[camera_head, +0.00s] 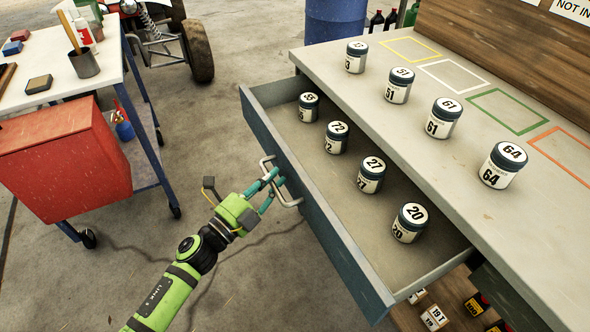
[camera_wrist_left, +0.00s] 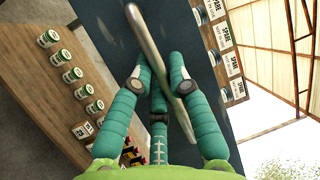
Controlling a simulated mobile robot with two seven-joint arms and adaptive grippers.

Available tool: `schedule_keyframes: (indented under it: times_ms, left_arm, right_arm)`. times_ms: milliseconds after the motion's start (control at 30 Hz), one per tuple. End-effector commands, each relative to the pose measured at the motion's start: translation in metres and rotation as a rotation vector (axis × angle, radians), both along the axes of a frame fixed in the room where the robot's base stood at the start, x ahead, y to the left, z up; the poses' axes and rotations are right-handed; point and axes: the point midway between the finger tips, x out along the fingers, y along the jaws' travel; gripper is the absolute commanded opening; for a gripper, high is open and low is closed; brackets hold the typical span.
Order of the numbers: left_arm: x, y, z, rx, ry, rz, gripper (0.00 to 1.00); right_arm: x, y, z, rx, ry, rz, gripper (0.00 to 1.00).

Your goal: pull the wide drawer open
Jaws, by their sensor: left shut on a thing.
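The wide drawer (camera_head: 340,254) is pulled out from under the bench top, and its inside shows. Several numbered jars stand in it in a row, among them jar 20 (camera_head: 410,223) and jar 27 (camera_head: 371,176). A metal bar handle (camera_head: 291,201) is on the drawer's dark front. My left gripper (camera_head: 270,186) is shut on this handle. In the left wrist view its teal fingers (camera_wrist_left: 160,85) close around the handle bar (camera_wrist_left: 152,50). My right gripper is in neither view.
The grey bench top (camera_head: 450,190) carries several numbered jars and coloured outlined squares. A white table (camera_head: 60,55) with a red box (camera_head: 65,160) stands at left. A blue barrel (camera_head: 336,20) is at the back. The concrete floor between is clear.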

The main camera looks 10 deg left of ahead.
Motion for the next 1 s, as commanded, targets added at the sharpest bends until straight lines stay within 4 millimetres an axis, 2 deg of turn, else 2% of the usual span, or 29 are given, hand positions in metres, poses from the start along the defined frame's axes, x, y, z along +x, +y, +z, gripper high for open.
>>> schedule_keyframes:
  times_ms: [300, 500, 700, 1000]
  left_arm:
    - [-0.043, 0.057, -0.001, 0.004, 0.001, -0.003, 0.00]
    - [-0.061, 0.082, -0.001, 0.003, 0.000, -0.003, 0.00]
    - [-0.070, 0.095, 0.000, 0.002, -0.002, -0.004, 0.00]
    - [-0.072, 0.098, 0.000, 0.001, -0.003, -0.003, 0.00]
  right_arm:
    - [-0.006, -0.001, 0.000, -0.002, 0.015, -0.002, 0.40]
    - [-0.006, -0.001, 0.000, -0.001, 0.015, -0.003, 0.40]
    - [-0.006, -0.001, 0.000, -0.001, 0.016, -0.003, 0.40]
    - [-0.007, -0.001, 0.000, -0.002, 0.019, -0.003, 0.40]
